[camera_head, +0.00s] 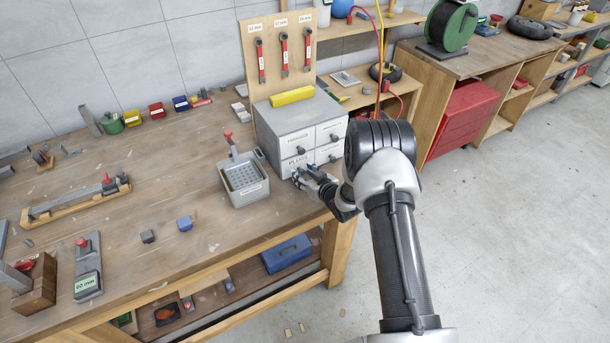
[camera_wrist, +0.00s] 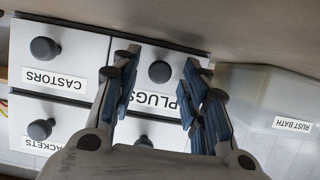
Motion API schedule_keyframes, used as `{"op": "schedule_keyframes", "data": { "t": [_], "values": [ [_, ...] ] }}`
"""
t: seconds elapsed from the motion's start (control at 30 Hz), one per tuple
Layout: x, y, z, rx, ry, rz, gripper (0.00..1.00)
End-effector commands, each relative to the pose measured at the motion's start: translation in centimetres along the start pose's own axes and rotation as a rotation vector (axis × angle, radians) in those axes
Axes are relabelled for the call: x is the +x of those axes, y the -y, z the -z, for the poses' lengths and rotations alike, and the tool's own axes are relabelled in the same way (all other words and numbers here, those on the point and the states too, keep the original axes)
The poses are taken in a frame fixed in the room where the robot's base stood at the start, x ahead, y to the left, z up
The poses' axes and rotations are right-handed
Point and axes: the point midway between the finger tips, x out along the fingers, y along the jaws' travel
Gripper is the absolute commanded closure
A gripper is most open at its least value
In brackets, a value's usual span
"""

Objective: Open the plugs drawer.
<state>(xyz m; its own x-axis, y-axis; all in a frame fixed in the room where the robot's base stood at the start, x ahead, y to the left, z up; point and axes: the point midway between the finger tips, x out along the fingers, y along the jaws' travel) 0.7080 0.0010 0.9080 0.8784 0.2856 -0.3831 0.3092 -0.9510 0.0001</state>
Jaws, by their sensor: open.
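The plugs drawer (camera_head: 287,164) is the lower left one in a grey cabinet (camera_head: 283,118) on the workbench, and it looks shut. In the wrist view, which is upside down, its white front (camera_wrist: 144,78) has a PLUGS label partly covered by my fingers. Its dark round knob (camera_wrist: 160,71) shows between the fingertips. My gripper (camera_wrist: 160,62) is open and empty, its fingers on either side of the knob in the picture; I cannot tell whether they reach around it. In the head view my gripper (camera_head: 304,174) is right at the drawer front.
The castors drawer (camera_wrist: 70,56) is beside the plugs drawer. The rust bath (camera_head: 245,192), a grey bin with a basket, stands close to the left of my gripper. A yellow cylinder (camera_head: 292,96) lies on the cabinet. The bench top (camera_head: 195,255) in front is mostly clear.

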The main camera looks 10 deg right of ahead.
Motion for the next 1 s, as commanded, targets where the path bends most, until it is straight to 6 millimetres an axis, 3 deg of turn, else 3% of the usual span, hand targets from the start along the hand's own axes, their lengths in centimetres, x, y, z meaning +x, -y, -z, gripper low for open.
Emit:
{"op": "schedule_keyframes", "data": {
  "t": [0.67, 1.0],
  "values": [
    [-0.05, -0.02, 0.02, 0.0, -0.001, 0.0, 1.0],
    [-0.05, -0.02, 0.02, 0.0, -0.001, 0.0, 1.0]
  ]
}}
